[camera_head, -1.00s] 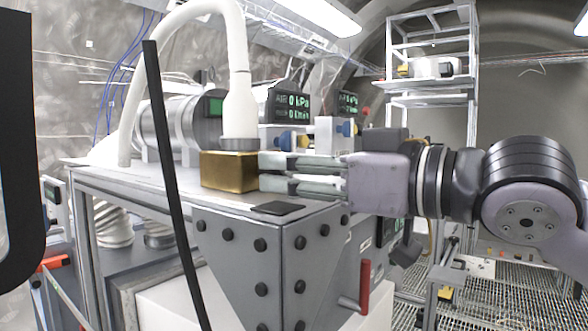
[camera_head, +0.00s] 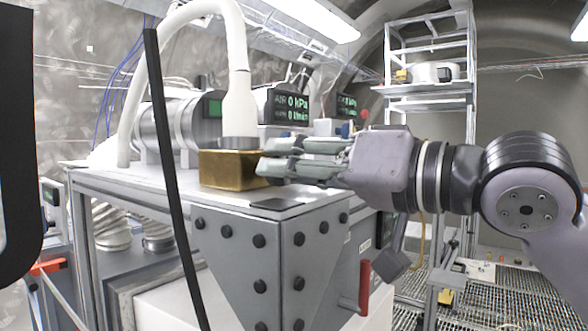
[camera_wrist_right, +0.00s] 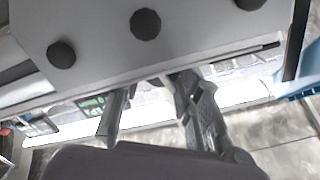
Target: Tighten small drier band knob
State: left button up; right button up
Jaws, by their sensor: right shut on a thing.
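My right gripper (camera_head: 268,158) comes in from the right, level with the right side of a brass-coloured block (camera_head: 228,169) on the bench. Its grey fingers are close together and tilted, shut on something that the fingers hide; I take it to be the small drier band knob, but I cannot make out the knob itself. In the right wrist view the two fingers (camera_wrist_right: 150,100) show below a grey bolted plate, and what lies between them is unclear. I see no left gripper.
A white hose (camera_head: 238,90) rises from the block. Silver cylinders (camera_head: 175,125) lie behind it, near green-lit displays (camera_head: 290,106). A grey bolted corner plate (camera_head: 245,260) and a red handle (camera_head: 364,287) are below. A black bar (camera_head: 175,180) crosses the view at left.

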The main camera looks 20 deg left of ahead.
dwell(0.3)
jog(key=o, duration=1.1)
jog(key=shift+o, duration=0.2)
